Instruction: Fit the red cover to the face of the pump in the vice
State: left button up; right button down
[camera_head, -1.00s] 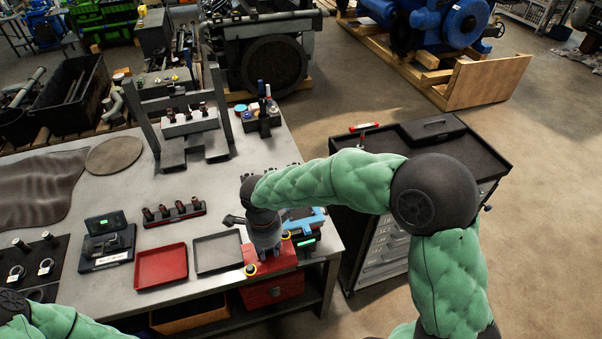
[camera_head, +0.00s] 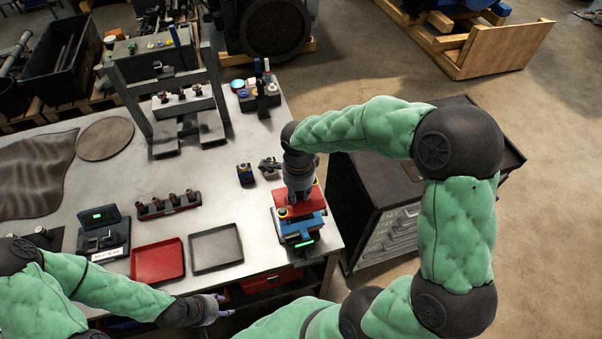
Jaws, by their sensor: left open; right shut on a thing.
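My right gripper (camera_head: 299,188) points down at the right end of the workbench. It is shut on the red cover (camera_head: 311,199), whose red edges show around the fingers. The cover is at the blue vice (camera_head: 308,229), which has a green light strip on its front. The cover and my gripper hide most of the pump, so I cannot tell whether the cover touches the pump face or sits square on it. My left gripper (camera_head: 214,308) is open and empty, low in front of the bench's front edge.
A red tray (camera_head: 157,262) and a grey tray (camera_head: 216,248) lie left of the vice. A dark tool cabinet (camera_head: 370,215) stands right of the bench.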

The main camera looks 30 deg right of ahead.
aim_at(299, 200)
jog(key=shift+w+d, duration=0.1)
jog(key=shift+w, duration=0.05)
jog(key=shift+s+a+f+b, duration=0.25)
jog(key=shift+s+a+b, duration=0.05)
jog(key=shift+s, duration=0.15)
jog(key=shift+s+a+f, duration=0.1)
jog(key=shift+f, duration=0.2)
jog(key=f+b, duration=0.1)
jog(key=f, duration=0.1)
jog(key=f+b, duration=0.2)
jog(key=f, duration=0.1)
jog(key=shift+w+b, duration=0.2)
jog(key=shift+b, duration=0.1)
jog(key=shift+f, duration=0.15)
jog(key=shift+f+b, duration=0.1)
jog(key=shift+b, duration=0.2)
jog(key=shift+b, duration=0.55)
jog(key=shift+f+b, duration=0.9)
jog(key=shift+b, duration=0.05)
